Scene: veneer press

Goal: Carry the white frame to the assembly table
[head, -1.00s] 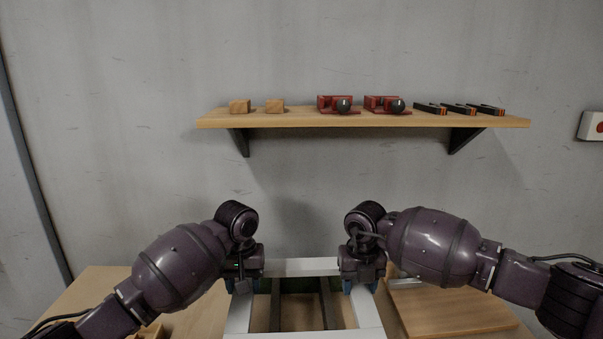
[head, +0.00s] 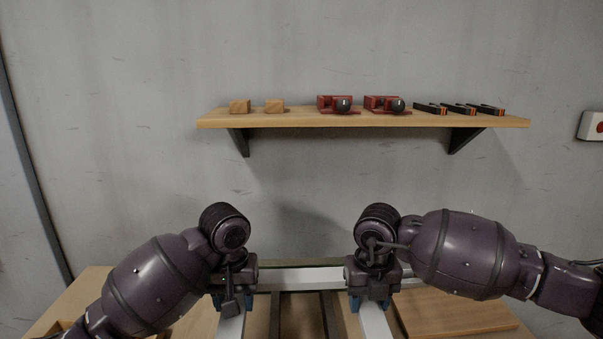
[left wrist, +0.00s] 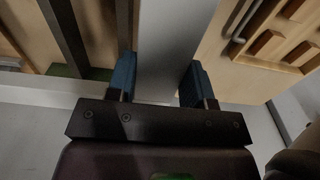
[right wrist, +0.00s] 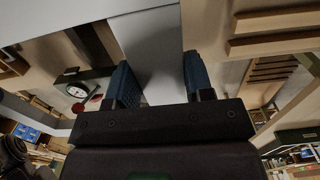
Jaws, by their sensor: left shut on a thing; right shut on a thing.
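The white frame (head: 290,278) is a rectangle of flat bars, low in the middle of the head view. Its near end is cut off by the picture edge. My left gripper (head: 231,304) is shut on its left bar, which runs between the blue fingers in the left wrist view (left wrist: 168,45). My right gripper (head: 371,304) is shut on its right bar, which shows between the fingers in the right wrist view (right wrist: 150,50). Dark bars show through the frame's opening. I cannot tell which surface is the assembly table.
A wooden table top (head: 85,300) lies beneath, with a wooden board (head: 460,312) at right. A wall shelf (head: 360,119) behind holds two wooden blocks, two red clamps (head: 384,104) and several dark tools. A tray with wooden pieces (left wrist: 270,45) shows in the left wrist view.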

